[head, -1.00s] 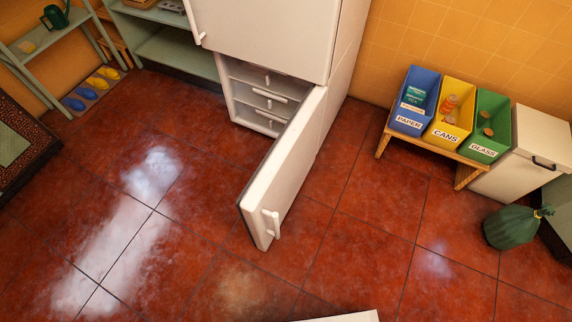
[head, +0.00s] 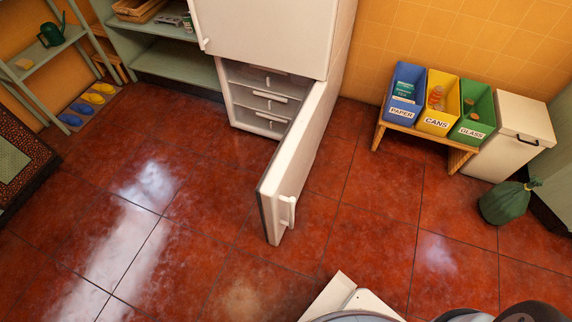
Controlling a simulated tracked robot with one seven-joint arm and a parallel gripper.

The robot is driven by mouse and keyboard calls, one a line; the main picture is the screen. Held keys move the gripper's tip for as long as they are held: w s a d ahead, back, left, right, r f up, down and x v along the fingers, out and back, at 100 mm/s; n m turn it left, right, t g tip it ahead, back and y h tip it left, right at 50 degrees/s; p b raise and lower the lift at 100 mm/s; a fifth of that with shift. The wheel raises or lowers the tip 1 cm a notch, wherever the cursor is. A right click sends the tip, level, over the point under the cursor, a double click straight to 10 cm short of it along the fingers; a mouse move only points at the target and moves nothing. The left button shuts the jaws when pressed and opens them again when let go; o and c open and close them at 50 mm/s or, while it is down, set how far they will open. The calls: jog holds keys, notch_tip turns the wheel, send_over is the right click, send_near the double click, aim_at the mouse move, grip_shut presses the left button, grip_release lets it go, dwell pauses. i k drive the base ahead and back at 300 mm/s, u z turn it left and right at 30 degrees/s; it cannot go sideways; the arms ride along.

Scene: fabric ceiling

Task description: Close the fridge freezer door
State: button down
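The white fridge (head: 268,36) stands against the back wall with its upper door shut. Its lower freezer door (head: 291,160) stands wide open, hinged on the right and swung out toward me. A white handle (head: 287,212) is on the door's free end, facing right. White freezer drawers (head: 270,103) show inside the open compartment. Parts of my own body show at the bottom right edge, but I cannot make out my gripper's fingers there.
Paper, cans and glass bins (head: 437,113) stand on a wooden bench (head: 455,160) at right. A white bin (head: 508,140) and a green bag (head: 505,202) are farther right. Green shelves (head: 180,75) and slippers (head: 90,100) are at left. The red tiled floor around the door is clear.

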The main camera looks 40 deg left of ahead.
aim_at(278, 191)
jog(key=z, duration=0.15)
jog(key=i, duration=0.15)
jog(key=z, duration=3.75)
jog(key=k, duration=0.6)
jog(key=u, duration=5.55)
jog(key=k, duration=0.5)
